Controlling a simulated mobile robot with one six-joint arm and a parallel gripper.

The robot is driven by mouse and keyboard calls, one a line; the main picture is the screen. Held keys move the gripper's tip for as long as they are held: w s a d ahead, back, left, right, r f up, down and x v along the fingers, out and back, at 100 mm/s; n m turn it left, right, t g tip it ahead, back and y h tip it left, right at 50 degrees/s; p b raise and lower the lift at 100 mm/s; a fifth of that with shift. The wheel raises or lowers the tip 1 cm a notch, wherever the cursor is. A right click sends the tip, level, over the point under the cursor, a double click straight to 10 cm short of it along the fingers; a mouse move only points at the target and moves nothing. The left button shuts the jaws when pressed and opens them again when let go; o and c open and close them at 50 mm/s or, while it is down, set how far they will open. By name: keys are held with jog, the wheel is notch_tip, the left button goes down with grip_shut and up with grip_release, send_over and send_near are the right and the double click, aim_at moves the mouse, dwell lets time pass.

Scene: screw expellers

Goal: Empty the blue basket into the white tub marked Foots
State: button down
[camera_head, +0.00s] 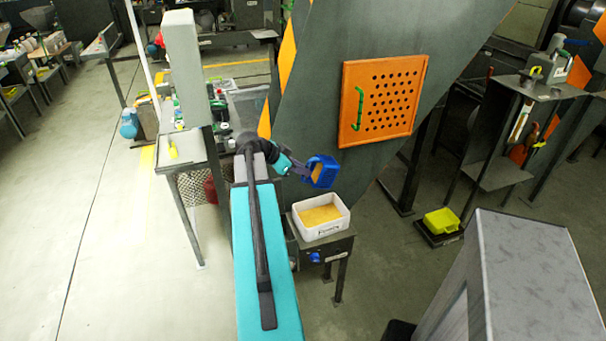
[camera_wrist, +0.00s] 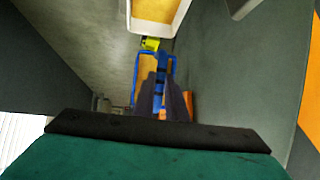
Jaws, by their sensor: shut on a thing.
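The blue basket (camera_head: 323,171) hangs in the air above the white tub, tilted, with some tan showing inside its rim. It also shows in the wrist view (camera_wrist: 170,66), just beyond my fingers. My gripper (camera_head: 304,172) is shut on the basket's near side; in the wrist view its dark fingers (camera_wrist: 160,92) meet the basket. The white tub (camera_head: 301,229) stands upright on a small dark stand and holds a tan layer. Its wall also shows at the top of the wrist view (camera_wrist: 183,17). Any marking on the tub is too small to read.
A sloping dark machine wall with an orange perforated panel (camera_head: 383,101) rises behind the basket. A yellow bin (camera_head: 441,221) sits on a low dark platform to the right. A grey cabinet (camera_head: 535,265) fills the lower right. Open floor lies at the left.

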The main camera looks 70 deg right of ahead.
notch_tip(320, 180, down, 6)
jog(key=g+h+b, duration=0.4)
jog(key=b, duration=1.3)
jog(key=shift+w+a+n, duration=0.2)
jog(key=shift+n, duration=0.2)
jog(key=shift+h, duration=0.3)
jog(key=shift+f+g+b, duration=0.1)
jog(key=shift+g+b, duration=0.3)
jog(key=shift+b, duration=0.35)
